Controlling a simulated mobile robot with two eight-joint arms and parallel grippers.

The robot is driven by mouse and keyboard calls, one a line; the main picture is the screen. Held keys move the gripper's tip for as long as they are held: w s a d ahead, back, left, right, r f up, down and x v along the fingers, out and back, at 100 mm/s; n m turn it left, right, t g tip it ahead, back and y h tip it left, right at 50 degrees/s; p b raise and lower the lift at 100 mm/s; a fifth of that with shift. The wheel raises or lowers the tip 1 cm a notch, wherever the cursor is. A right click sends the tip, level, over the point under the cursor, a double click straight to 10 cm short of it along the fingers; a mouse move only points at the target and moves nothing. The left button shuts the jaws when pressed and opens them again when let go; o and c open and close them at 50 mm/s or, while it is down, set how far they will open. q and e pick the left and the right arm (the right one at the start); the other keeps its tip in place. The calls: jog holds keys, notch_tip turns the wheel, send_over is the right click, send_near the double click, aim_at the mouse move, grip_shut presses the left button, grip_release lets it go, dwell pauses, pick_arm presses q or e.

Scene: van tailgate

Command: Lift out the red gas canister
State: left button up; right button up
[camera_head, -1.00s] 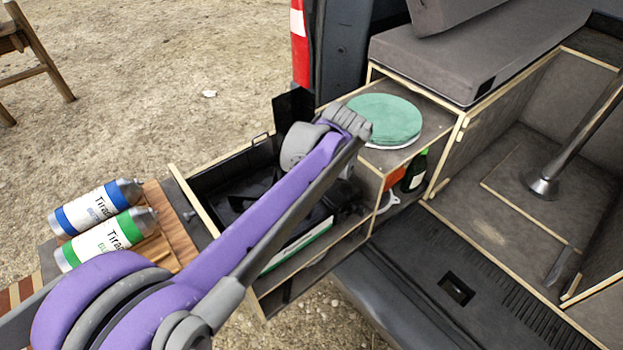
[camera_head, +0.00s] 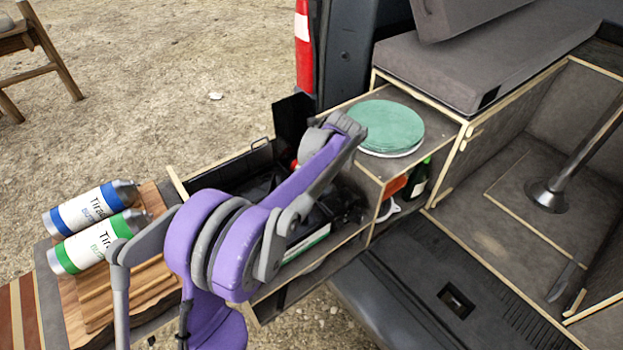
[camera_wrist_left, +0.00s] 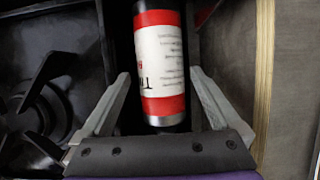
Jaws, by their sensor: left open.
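The red gas canister (camera_wrist_left: 160,62) has a white label and lies lengthwise in the left wrist view, its near end pointing toward my gripper. My left gripper (camera_wrist_left: 160,76) is open, with one finger on each side of the canister and visible gaps between. A small red patch (camera_head: 295,165) shows beside my arm in the head view, in the open drawer (camera_head: 177,184); it may be the canister. My arm hides the left gripper's jaws and most of that spot there. My right gripper is not in view.
A black stove (camera_wrist_left: 50,90) lies left of the canister, and a wooden drawer wall (camera_wrist_left: 263,80) stands to its right. A blue bottle (camera_head: 90,207) and a green bottle (camera_head: 97,242) lie on a wooden board (camera_head: 130,295). Green plates (camera_head: 388,127) sit on the cabinet.

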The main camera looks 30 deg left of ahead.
pick_arm(q)
jog(key=shift+x, duration=1.45)
jog(key=c, duration=1.5)
jog(key=shift+r, duration=0.1)
